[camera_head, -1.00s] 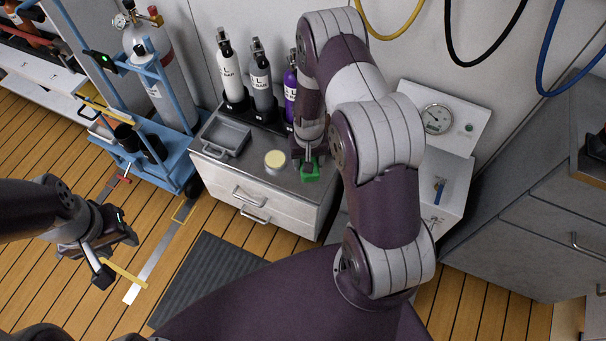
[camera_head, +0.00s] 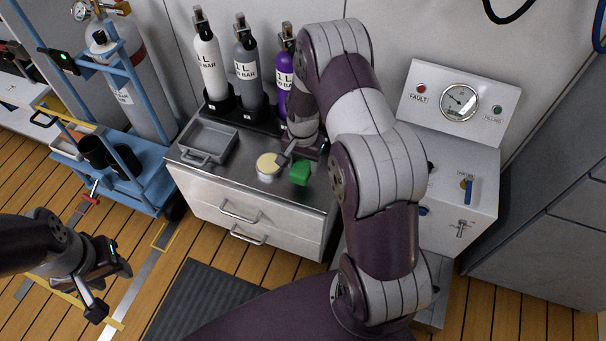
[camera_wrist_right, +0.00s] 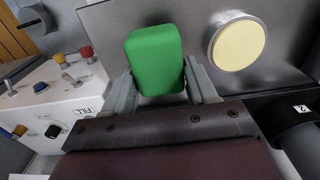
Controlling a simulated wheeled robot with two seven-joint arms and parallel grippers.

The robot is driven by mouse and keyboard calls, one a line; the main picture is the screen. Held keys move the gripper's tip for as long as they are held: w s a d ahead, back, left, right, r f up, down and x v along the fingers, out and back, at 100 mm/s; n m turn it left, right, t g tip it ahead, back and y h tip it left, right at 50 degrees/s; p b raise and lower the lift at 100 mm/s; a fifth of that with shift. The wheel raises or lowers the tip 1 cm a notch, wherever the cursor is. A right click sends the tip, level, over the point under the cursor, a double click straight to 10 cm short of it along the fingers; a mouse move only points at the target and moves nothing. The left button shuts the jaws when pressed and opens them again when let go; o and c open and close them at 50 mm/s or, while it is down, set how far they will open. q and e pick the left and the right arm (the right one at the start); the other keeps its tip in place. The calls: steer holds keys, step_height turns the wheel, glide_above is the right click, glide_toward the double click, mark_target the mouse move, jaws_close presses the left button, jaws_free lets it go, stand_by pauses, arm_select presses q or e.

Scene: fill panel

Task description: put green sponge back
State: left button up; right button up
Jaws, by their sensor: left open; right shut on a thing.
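The green sponge (camera_head: 300,173) is over the metal top of the low drawer cabinet (camera_head: 222,182), just right of a round tin with a pale yellow top (camera_head: 268,163). My right gripper (camera_head: 297,164) is shut on the sponge. In the right wrist view the sponge (camera_wrist_right: 156,60) sits between the two fingers of the gripper (camera_wrist_right: 163,85), with the tin (camera_wrist_right: 237,43) to its right. I cannot tell whether the sponge touches the cabinet top. My left gripper (camera_head: 107,285) is open and empty, low at the left, away from the cabinet.
A shallow grey tray (camera_head: 190,160) is at the cabinet's left. White, grey and purple bottles (camera_head: 246,70) stand in a black rack behind. A fill panel with a gauge (camera_head: 459,102) is at the right, and a blue cylinder trolley (camera_head: 150,185) at the left.

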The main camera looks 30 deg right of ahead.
mark_target(303, 171)
steer(key=shift+f+b, duration=0.75)
steer(key=shift+f, duration=1.15)
steer(key=shift+f, duration=0.2)
steer(key=o, duration=0.9)
steer(key=shift+o, duration=0.2)
steer(key=r+p, duration=0.2)
steer(key=r, duration=0.4)
steer(key=r+p, duration=0.2)
steer(key=r, duration=0.5)
steer(key=shift+a+p, duration=0.2)
steer(key=shift+p, duration=0.1)
steer(key=s+a+r+n, duration=0.4)
steer(key=s+r+n, duration=0.1)
steer(key=s, duration=0.2)
steer(key=s+a+r+n+t, duration=0.1)
steer(key=s+a+r+n, duration=0.4)
steer(key=s, duration=0.2)
steer(key=shift+s+r, duration=0.3)
steer(key=shift+r, duration=0.05)
